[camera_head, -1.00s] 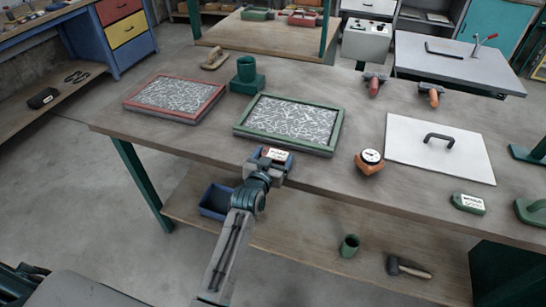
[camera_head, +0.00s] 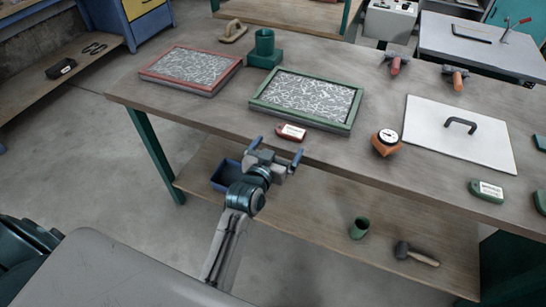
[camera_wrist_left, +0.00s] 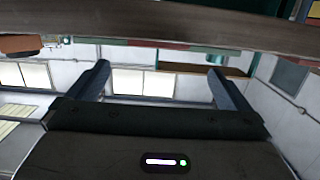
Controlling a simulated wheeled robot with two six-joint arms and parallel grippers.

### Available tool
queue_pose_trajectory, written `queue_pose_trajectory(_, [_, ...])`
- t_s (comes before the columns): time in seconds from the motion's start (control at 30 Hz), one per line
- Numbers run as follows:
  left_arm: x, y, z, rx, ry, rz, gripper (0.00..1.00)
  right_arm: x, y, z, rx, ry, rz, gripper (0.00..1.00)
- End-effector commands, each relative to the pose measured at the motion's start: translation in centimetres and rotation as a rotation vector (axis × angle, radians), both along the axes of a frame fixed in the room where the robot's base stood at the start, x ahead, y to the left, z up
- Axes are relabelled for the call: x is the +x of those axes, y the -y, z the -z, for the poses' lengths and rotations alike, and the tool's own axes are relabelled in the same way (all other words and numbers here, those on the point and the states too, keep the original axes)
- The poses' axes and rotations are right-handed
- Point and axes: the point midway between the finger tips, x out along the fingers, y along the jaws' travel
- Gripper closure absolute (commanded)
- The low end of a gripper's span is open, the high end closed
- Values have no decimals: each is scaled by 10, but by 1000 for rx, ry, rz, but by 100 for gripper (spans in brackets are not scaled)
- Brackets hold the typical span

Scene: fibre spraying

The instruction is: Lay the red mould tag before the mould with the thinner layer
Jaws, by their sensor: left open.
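The red mould tag (camera_head: 291,132), with a white label, lies on the bench near its front edge, before the green-framed mould (camera_head: 306,100). The red-framed mould (camera_head: 190,68) lies to the left. Both hold a white, strand-like fibre layer; I cannot tell from here which is thinner. My left gripper (camera_head: 277,148) is open and empty just off the bench's front edge, close to the tag but apart from it. Its two spread fingers also show in the left wrist view (camera_wrist_left: 158,70), with nothing between them. My right gripper is not in view.
On the bench (camera_head: 230,115) stand an orange dial gauge (camera_head: 386,143), a white plate with a black handle (camera_head: 460,138), a green tag (camera_head: 487,190) and a green cup-like holder (camera_head: 265,50). A blue bin (camera_head: 226,176) and a mallet (camera_head: 416,254) are on the shelf below.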

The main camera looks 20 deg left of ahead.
Motion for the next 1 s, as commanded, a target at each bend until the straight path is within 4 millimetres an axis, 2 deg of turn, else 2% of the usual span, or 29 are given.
queue_pose_trajectory(0.1, [-19, -1, -1, -1, -1, 0, 0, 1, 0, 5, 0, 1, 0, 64])
queue_pose_trajectory(0.23, [-31, -1, -4, -1, 0, 0, 0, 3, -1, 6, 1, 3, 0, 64])
queue_pose_trajectory(0.53, [-34, -1, -5, 0, -1, 1, 0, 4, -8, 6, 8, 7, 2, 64])
queue_pose_trajectory(0.63, [-33, 0, 15, 2, -35, 4, 0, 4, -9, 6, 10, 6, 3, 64])
queue_pose_trajectory(0.67, [-32, 0, 28, 3, -57, 7, 0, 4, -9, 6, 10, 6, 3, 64])
queue_pose_trajectory(0.77, [-35, 2, 96, 7, -169, 16, 0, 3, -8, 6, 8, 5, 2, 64])
queue_pose_trajectory(0.8, [-40, 1, 132, 12, -230, 21, 0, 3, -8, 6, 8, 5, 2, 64])
queue_pose_trajectory(0.87, [-53, 0, 191, 17, -329, 25, 0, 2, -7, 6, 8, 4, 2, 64])
queue_pose_trajectory(0.9, [-66, -3, 231, 21, -397, 27, 0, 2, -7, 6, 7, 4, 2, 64])
queue_pose_trajectory(0.97, [-91, -8, 287, 27, -495, 27, 0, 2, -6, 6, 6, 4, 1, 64])
queue_pose_trajectory(1.0, [-110, -13, 323, 31, -560, 26, 0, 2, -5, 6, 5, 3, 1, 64])
